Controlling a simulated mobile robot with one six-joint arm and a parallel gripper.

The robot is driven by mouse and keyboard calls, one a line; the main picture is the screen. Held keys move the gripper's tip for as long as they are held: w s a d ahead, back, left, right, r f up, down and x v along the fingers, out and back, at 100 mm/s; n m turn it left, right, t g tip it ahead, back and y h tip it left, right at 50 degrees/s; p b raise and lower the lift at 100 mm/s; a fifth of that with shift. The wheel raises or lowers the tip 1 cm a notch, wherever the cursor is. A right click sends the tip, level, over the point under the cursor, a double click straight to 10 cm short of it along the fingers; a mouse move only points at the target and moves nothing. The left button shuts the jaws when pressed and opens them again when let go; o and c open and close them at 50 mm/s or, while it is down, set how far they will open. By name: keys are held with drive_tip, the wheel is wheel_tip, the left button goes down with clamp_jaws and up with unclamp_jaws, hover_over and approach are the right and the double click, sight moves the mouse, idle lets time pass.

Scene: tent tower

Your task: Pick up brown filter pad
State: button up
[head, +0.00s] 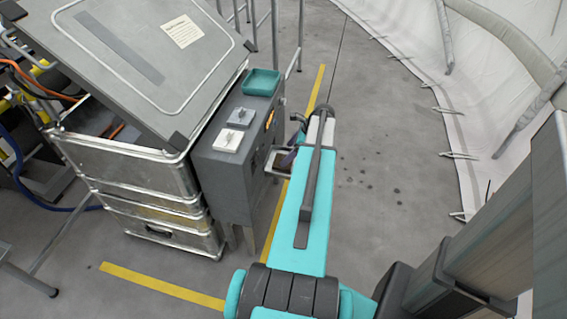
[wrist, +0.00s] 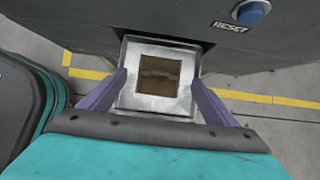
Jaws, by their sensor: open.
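The brown filter pad (wrist: 158,85) shows as a brown square inside a silver metal frame or tray (wrist: 152,104) in the wrist view. The frame sticks out of an opening in a dark grey cabinet. My gripper (wrist: 158,77) is open, with one purple finger on each side of the frame. I cannot tell whether the fingers touch it. In the head view the tray (head: 271,166) shows at the cabinet's right side, and my gripper (head: 286,160) is there, partly hidden by my arm. The pad itself is not clear in the head view.
A blue RESET button (wrist: 251,13) is above right of the opening. Stacked metal cases (head: 130,170) stand left. Floor right of my arm is clear up to the tent wall (head: 425,60).

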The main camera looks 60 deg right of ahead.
sight(283, 157)
drive_tip(key=shift+x, duration=2.65)
drive_tip(key=shift+c, duration=0.2)
drive_tip(key=c, duration=1.1)
